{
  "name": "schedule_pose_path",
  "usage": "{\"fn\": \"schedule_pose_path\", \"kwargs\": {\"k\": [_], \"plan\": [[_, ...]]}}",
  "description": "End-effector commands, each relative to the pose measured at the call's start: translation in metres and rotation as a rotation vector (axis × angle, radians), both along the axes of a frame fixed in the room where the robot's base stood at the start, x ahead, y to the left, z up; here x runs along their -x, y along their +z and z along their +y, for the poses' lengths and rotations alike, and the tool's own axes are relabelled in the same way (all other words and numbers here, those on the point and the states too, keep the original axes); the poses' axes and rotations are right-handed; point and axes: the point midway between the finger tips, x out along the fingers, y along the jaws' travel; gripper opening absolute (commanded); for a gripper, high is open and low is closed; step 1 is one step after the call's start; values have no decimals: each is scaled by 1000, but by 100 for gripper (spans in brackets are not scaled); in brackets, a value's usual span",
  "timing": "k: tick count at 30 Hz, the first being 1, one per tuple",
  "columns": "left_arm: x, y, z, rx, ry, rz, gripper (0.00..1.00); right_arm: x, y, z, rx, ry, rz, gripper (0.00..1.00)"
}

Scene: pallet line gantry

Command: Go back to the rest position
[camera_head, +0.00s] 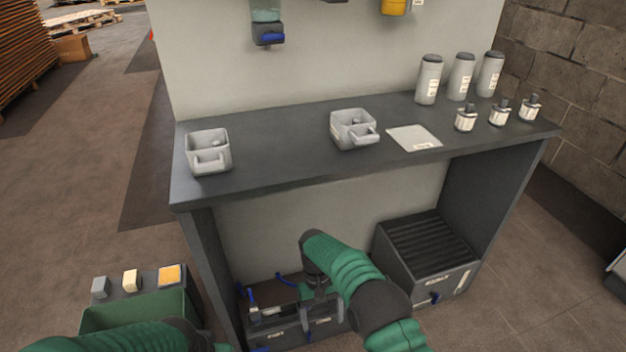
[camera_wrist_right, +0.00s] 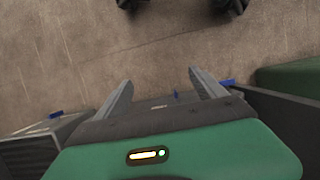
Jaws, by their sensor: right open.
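My right gripper (camera_head: 312,308) hangs low in front of the workbench, below its top, over the dark bins underneath. In the right wrist view the two fingers of this gripper (camera_wrist_right: 163,88) are spread apart, with nothing between them but floor and a bit of bin edge. My left arm (camera_head: 120,337) comes in at the bottom left, over the green crate; its fingers are out of the frame. Neither arm touches the bench top in the head view.
The dark workbench (camera_head: 285,133) holds two grey containers (camera_head: 208,160) (camera_head: 350,138), a white card (camera_head: 414,137), grey canisters (camera_head: 428,85) and small bottles (camera_head: 465,122). A ribbed dark crate (camera_head: 425,245) stands below at right. A green crate (camera_head: 135,310) is at left.

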Motion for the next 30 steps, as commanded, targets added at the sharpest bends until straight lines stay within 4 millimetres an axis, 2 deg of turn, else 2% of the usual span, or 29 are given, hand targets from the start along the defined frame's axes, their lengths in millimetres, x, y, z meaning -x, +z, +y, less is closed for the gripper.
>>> {"fn": "schedule_pose_path", "kwargs": {"k": [8, 14, 18, 21, 24, 30], "plan": [[0, 5, 0, 0, 0, 0, 100, -1, 47, -30, -27, -43, -95, 80], [0, 9, 0, 0, 0, 0, 100, 17, 94, -68, -52, -99, -205, 80], [0, 14, 0, 0, 0, 0, 100, 53, 132, -106, -70, -157, -314, 80], [0, 16, 0, 0, 0, 0, 100, 86, 149, -130, -77, -198, -388, 80], [0, 18, 0, 0, 0, 0, 100, 118, 161, -148, -80, -234, -451, 80], [0, 22, 0, 0, 0, 0, 100, 181, 170, -172, -82, -295, -561, 80]]}}
